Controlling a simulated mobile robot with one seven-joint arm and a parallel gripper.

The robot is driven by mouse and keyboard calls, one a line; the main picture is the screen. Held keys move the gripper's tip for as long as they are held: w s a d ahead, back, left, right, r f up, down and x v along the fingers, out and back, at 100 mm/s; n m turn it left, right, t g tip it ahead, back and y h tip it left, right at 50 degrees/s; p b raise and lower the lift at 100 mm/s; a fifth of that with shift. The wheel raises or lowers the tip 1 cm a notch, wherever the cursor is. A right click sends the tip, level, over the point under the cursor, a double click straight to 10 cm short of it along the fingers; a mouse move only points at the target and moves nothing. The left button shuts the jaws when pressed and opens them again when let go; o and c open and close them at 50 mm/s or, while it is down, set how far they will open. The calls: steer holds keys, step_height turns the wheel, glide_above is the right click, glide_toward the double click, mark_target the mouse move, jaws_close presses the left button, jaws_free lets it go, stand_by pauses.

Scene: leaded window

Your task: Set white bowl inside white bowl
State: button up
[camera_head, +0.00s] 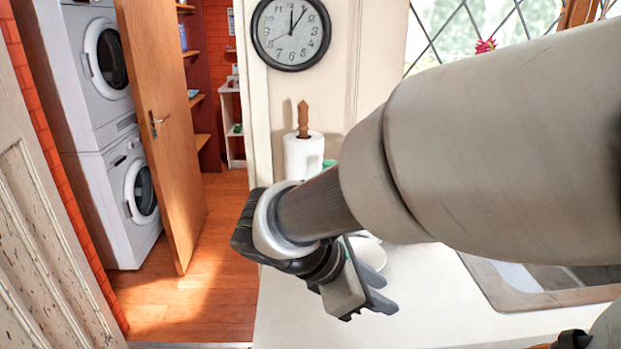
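A white bowl (371,254) sits on the white counter, just behind my gripper, and is partly hidden by it and by my arm. I cannot make out a second white bowl; my arm covers much of the counter. My gripper (384,292) is low over the counter in front of the bowl, pointing to the lower right. Its two dark fingertips look apart, with nothing visible between them.
A paper towel roll (303,156) on a wooden holder stands at the back of the counter (420,318), with a green item partly hidden beside it. A metal sink (530,287) is at the right. An open wooden door (165,130) and stacked washing machines (110,150) are at the left.

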steer(key=w+a+f+n+t+h, duration=0.15)
steer(key=w+a+n+t, duration=0.25)
steer(key=a+n, duration=0.4)
steer(key=w+a+f+n+t, duration=0.2)
steer(key=w+a+n+t, duration=0.1)
steer(key=w+a+n, duration=0.3)
steer(key=shift+n, duration=0.6)
steer(key=b+x, duration=0.2)
steer(key=x, duration=1.3)
steer(key=shift+w+b, duration=0.15)
steer(key=shift+b, duration=0.15)
jaws_close()
